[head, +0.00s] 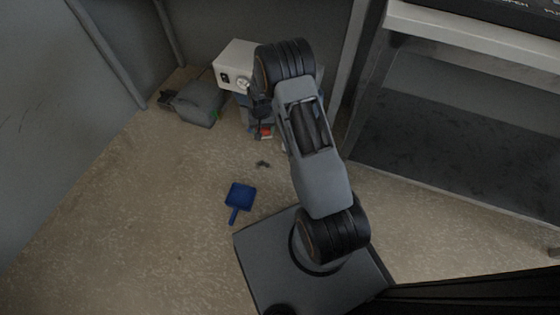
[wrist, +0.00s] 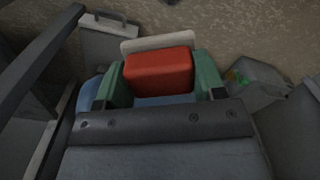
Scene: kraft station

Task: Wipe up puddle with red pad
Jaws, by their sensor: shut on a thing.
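The red pad (wrist: 158,72) is a red block between the two green-sided jaws of my gripper (wrist: 160,80) in the wrist view. My gripper is shut on it. In the head view a small bit of the red pad (head: 266,132) shows low beside my arm, near the floor, and my arm covers most of my gripper there. A pale flat edge and some blue show around the pad in the wrist view; I cannot tell what they belong to. I cannot make out a puddle in either view.
A white box with a knob (head: 234,66) and a grey bag-like case (head: 200,102) stand by the back wall. A blue dustpan (head: 240,196) and small dark bits (head: 263,164) lie on the floor. A shelf unit (head: 450,135) stands at right. The left floor is clear.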

